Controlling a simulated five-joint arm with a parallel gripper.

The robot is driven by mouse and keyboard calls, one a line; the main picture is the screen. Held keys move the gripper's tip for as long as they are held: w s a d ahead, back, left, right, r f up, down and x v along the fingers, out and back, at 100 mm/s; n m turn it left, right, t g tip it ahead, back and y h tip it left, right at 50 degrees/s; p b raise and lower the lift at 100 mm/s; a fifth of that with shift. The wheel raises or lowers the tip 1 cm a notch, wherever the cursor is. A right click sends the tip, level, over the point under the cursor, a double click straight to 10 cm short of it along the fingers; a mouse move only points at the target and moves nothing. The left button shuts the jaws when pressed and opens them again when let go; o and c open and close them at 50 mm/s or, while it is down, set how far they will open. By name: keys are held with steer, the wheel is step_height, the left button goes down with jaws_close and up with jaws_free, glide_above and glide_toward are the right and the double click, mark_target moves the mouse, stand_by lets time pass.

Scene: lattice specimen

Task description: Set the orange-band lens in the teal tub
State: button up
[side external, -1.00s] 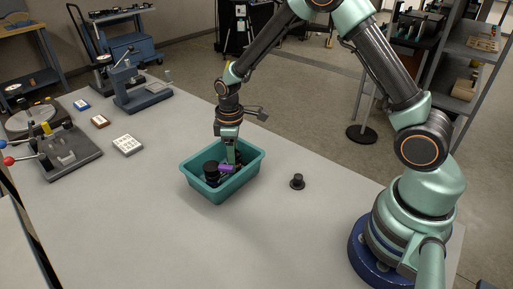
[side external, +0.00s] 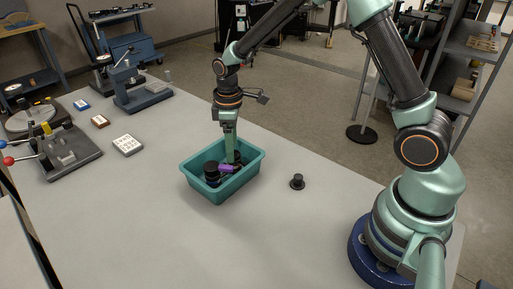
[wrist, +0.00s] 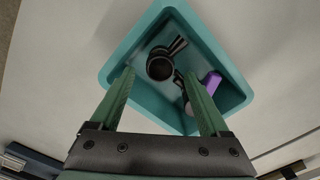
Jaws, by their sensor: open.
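The teal tub (side external: 222,193) stands on the grey table, and it fills the middle of the wrist view (wrist: 218,52). Inside are dark, round lens-like pieces; one (side external: 211,171) is at the left, and it or a similar one shows in the wrist view (wrist: 160,66). A purple piece (side external: 228,168) also lies in the tub. Another small black lens-like piece (side external: 297,182) stands on the table right of the tub. I cannot make out an orange band on any piece. My gripper (side external: 230,159) points down over the tub, its fingers (wrist: 160,78) apart with nothing clearly held between them.
A small white block (side external: 127,145), a brown block (side external: 100,121) and a blue block (side external: 82,105) lie on the table at left. A lever fixture (side external: 65,153) and a press (side external: 140,90) stand beyond. The table front is clear.

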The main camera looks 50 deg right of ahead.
steer(key=s+d+r+m+t, duration=0.1)
steer(key=s+r, duration=0.2)
steer(key=r, duration=0.5)
steer(key=s+r+m+t, duration=0.1)
steer(key=s+r+m, duration=0.15)
steer(key=r, duration=0.45)
steer(key=s+d+r+m+t, duration=0.1)
steer(key=s+r+m+t, duration=0.2)
steer(key=s, duration=0.6)
steer(key=shift+s+r+m+t, duration=0.2)
steer(key=shift+s+m+t, duration=0.15)
steer(key=shift+m, duration=0.2)
